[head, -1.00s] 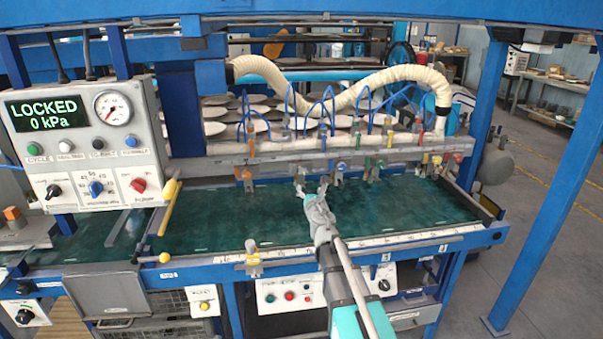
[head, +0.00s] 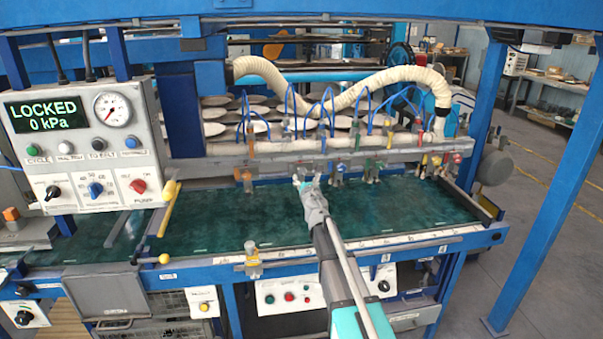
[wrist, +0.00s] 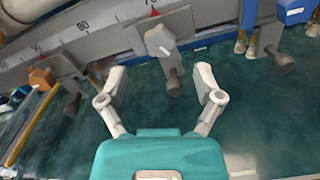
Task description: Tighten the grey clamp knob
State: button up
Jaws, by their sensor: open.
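The grey clamp knob (wrist: 160,40) is a pale grey knob on a clamp at the long rail, near the top middle of the wrist view. A dark rounded clamp end (wrist: 174,82) hangs just below it. My gripper (wrist: 160,72) is open and empty, with one pale finger on each side of this clamp. I see no contact between fingers and knob. In the head view my gripper (head: 308,181) is at the middle of the clamp row, and it partly hides the clamp there.
An orange-knobbed clamp (wrist: 42,78) stands left and a blue-topped part (wrist: 290,12) right. The rail (head: 230,160) carries several clamps and blue hoses above the green bed (head: 220,225). The control panel (head: 85,150) reads LOCKED, 0 kPa.

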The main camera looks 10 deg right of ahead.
aim_at(302, 172)
jog(key=shift+w, duration=3.1)
jog(key=shift+c, duration=0.3)
jog(key=c, duration=1.1)
